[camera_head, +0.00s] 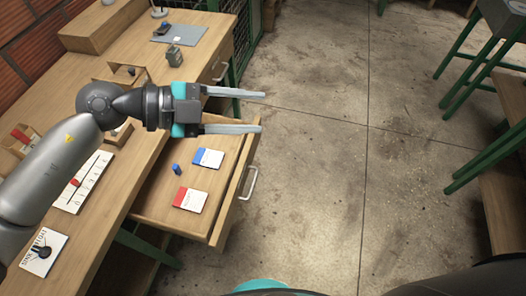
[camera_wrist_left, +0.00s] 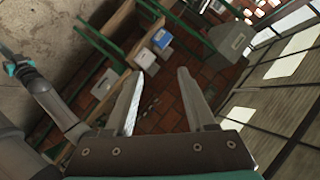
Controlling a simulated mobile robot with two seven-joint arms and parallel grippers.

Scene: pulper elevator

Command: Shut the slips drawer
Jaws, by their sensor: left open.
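The slips drawer (camera_head: 159,205) is pulled out from the wooden desk in the head view. Its front panel (camera_head: 236,183) carries a pale metal handle (camera_head: 248,184) on the right side. Inside lie a blue-topped slip pad (camera_head: 208,158), a red-topped slip pad (camera_head: 189,199) and a small blue object (camera_head: 176,169). My left gripper (camera_head: 264,112) is open and appears over the drawer's far end, with its fingertips pointing right, out past the front. The gap between its fingers looks empty, also in the left wrist view (camera_wrist_left: 158,75).
The desk top (camera_head: 75,92) holds a card of marked slots (camera_head: 82,183), a grey mat (camera_head: 179,33) and small boxes. Concrete floor (camera_head: 320,170) is clear right of the drawer. Green-legged tables (camera_head: 490,75) stand at the right.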

